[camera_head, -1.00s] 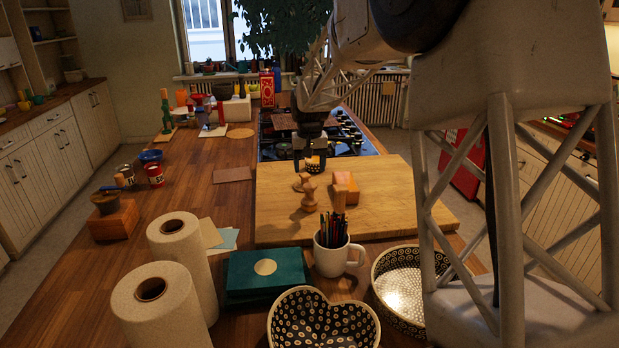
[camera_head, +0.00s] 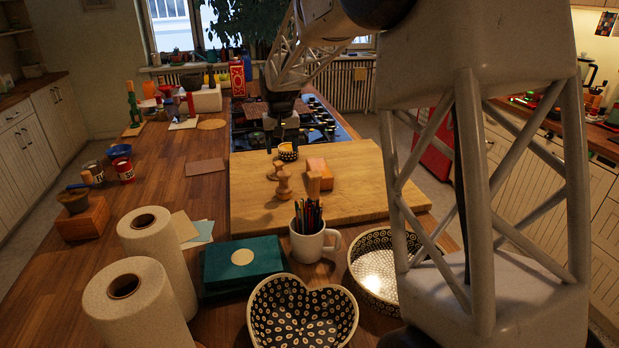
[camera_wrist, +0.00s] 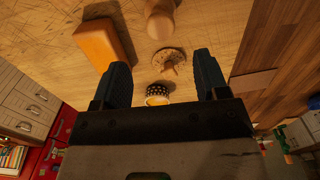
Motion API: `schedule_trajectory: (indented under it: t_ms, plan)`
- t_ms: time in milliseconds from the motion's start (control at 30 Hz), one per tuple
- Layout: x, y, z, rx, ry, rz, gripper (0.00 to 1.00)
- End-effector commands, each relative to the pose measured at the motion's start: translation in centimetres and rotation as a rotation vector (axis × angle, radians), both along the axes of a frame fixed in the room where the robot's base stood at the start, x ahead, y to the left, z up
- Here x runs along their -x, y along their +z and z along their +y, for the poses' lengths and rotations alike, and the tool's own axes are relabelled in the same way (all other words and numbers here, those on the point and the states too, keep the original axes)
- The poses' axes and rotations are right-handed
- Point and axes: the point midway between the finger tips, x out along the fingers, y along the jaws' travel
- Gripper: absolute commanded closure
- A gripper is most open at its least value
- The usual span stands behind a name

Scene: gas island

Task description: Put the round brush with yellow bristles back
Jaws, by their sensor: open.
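A small round tan piece with a short knob (camera_wrist: 169,62) lies on the wooden board in the wrist view. It looks like the round brush, but its bristles cannot be made out. It also shows in the head view (camera_head: 277,172). My gripper (camera_wrist: 162,63) is open and empty above the board, with this piece showing between its fingertips. In the head view my gripper (camera_head: 282,145) is at the board's far left part. A small black-and-white dotted cup with a yellow inside (camera_wrist: 157,94) is close by, also between the fingers in the wrist view.
A turned wooden piece (camera_head: 284,186) and an orange block (camera_head: 320,170) stand on the board (camera_head: 360,205). A mug of pencils (camera_head: 309,243), a teal box (camera_head: 240,275) and a heart-shaped bowl (camera_head: 300,312) are in front. The stove (camera_head: 325,125) is behind. The board's right part is clear.

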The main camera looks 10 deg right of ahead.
Motion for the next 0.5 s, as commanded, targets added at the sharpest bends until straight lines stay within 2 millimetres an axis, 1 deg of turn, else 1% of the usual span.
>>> schedule_trajectory:
  t_ms: [167, 267, 367, 500]
  plan:
    - [0.4, 0.3, -0.1, 0.000, 0.000, -0.003, 0.32]
    - [1.2, 0.7, -0.3, 0.000, -0.001, -0.006, 0.32]
    - [2.6, 1.4, -0.6, 0.000, -0.002, -0.013, 0.32]
    - [5.4, 2.6, -1.1, -0.001, -0.003, -0.027, 0.32]
